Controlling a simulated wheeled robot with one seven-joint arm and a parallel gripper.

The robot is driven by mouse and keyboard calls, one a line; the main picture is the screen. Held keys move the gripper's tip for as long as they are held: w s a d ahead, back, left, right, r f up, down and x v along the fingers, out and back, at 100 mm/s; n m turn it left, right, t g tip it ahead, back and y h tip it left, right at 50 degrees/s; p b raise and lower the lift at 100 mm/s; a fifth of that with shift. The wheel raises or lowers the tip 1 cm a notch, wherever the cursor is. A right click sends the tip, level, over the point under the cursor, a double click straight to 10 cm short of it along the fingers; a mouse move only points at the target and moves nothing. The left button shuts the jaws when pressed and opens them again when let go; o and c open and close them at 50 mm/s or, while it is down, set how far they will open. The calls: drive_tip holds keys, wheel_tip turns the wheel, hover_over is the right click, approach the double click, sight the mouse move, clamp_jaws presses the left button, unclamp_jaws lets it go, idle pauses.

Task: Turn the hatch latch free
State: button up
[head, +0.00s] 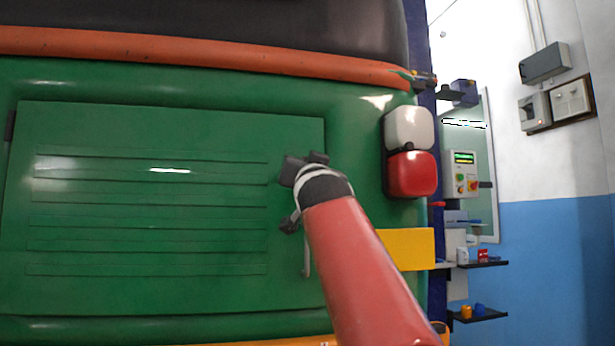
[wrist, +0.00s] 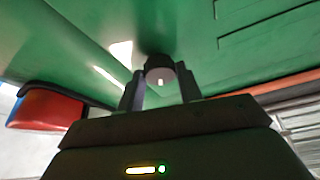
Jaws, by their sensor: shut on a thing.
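The green hatch (head: 150,122) is a ribbed panel on the back of the rickshaw and looks closed in the head view. The hatch latch (wrist: 159,66) is a dark round knob with a small pale mark, against green bodywork in the wrist view. My gripper (wrist: 160,80) has one finger on each side of the knob and is shut on it. In the head view my red arm reaches up to the hatch's right edge and hides the latch and most of the gripper.
A white and red tail lamp (head: 410,173) sits right of my arm, with a yellow plate (head: 407,249) below it. An orange bar (head: 200,52) crosses above the hatch. A control box (head: 462,174) and small shelves stand by the wall at right.

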drive_tip(key=shift+a+r+m+g+h+p, duration=0.15)
drive_tip(key=shift+m+g+h+p, duration=0.65)
drive_tip(key=shift+m, duration=1.85)
drive_tip(key=shift+a+r+m+g+h+p, duration=0.1)
drive_tip(key=shift+m+g+h+p, duration=0.25)
drive_tip(key=shift+m+h+p, duration=1.55)
drive_tip(key=shift+a+r+m+g+h+p, duration=0.1)
drive_tip(key=shift+a+m+g+h+p, duration=0.3)
drive_tip(key=shift+m, duration=2.95)
drive_tip(key=shift+d, duration=0.25)
drive_tip(key=o, duration=1)
drive_tip(key=shift+s, duration=0.1)
